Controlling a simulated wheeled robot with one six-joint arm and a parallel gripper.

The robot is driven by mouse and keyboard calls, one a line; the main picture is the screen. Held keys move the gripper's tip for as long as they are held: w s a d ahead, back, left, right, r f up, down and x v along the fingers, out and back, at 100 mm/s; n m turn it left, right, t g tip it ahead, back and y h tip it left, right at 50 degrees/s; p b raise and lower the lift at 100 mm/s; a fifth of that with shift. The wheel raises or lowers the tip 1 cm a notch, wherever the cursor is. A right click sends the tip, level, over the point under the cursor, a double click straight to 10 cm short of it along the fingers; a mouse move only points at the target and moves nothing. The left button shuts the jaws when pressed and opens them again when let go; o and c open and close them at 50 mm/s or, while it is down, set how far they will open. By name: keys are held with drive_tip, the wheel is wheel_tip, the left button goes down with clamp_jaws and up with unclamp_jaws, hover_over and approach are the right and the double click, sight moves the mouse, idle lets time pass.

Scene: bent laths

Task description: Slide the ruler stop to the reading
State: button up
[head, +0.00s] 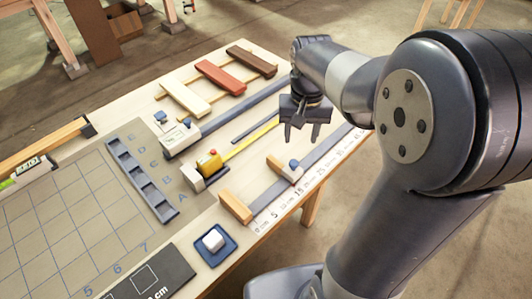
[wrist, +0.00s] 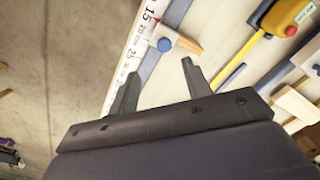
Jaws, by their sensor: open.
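The ruler is a white numbered scale strip (head: 299,191) beside a grey rail (head: 268,203) along the table's right edge.
A wooden end block (head: 235,206) stands at the rail's near end. A yellow tape measure (head: 209,162) and another grey rail device (head: 178,138) lie to the left. Coloured laths (head: 220,78) rest farther back. A blue tray (head: 214,258) holds a white cube.

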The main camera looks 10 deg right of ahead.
sight(294, 162)
drive_tip(key=f, duration=1.1)
drive_tip(key=shift+w+a, duration=0.25)
drive_tip(key=shift+w, duration=0.1)
drive_tip(key=shift+r, duration=0.1)
clamp_jaws()
